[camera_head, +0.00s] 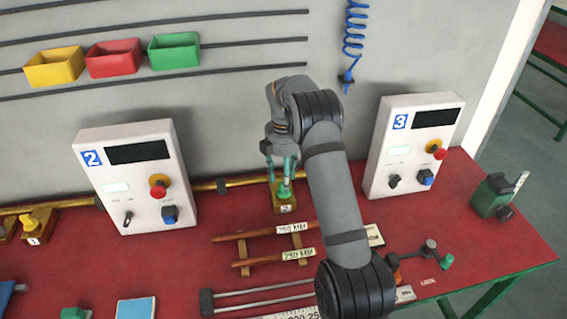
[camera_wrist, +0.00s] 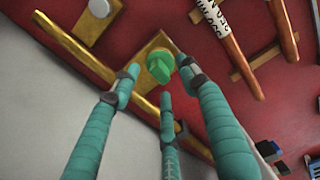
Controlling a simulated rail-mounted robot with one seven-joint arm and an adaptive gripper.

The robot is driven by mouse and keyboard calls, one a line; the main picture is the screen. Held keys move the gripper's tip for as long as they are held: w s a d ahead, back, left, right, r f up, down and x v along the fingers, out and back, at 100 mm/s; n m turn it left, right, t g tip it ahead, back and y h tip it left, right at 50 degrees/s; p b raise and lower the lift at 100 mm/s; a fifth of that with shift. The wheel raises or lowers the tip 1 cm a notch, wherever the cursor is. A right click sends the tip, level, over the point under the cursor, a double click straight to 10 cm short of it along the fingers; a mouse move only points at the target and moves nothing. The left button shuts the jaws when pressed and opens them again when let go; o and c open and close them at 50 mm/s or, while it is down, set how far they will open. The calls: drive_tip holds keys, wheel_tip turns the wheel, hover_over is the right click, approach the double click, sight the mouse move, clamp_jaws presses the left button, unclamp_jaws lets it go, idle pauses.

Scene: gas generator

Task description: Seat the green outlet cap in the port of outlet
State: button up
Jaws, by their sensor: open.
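The green outlet cap (camera_wrist: 160,66) sits on a small brass-yellow block in the wrist view. I cannot tell whether it is fully down in the port. In the head view the cap (camera_head: 284,191) shows on the block (camera_head: 285,208), which bears a label reading 2, on the red bench against the wall. My gripper (camera_head: 282,172) points down over this block. In the wrist view the teal fingers of my gripper (camera_wrist: 160,82) are spread apart around the near side of the cap, with visible gaps and no clear grip on it.
A brass pipe (camera_head: 236,184) runs behind the block. Control box 2 (camera_head: 135,180) stands left and control box 3 (camera_head: 412,145) right. Wooden rods (camera_head: 270,245) on a rack lie in front. A jointed fitting with a green end (camera_head: 446,262) lies at right.

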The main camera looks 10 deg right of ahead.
wheel_tip(320, 180, up, 9)
drive_tip(key=shift+f+p, duration=0.2)
drive_tip(key=shift+p, duration=0.25)
drive_tip(key=shift+f, duration=0.15)
wheel_tip(320, 180, down, 12)
drive_tip(key=shift+s+r+b, duration=0.1)
drive_tip(key=shift+r+b, duration=0.05)
drive_tip(key=shift+b, duration=0.15)
drive_tip(key=shift+w+r, duration=0.15)
drive_tip(key=shift+w, duration=0.05)
drive_tip(key=shift+s+r+b, duration=0.15)
drive_tip(key=shift+r+b, duration=0.1)
drive_tip(key=shift+r, duration=0.7)
drive_tip(key=shift+s+r+b, duration=0.1)
drive_tip(key=shift+r+b, duration=0.1)
drive_tip(key=shift+r, duration=0.75)
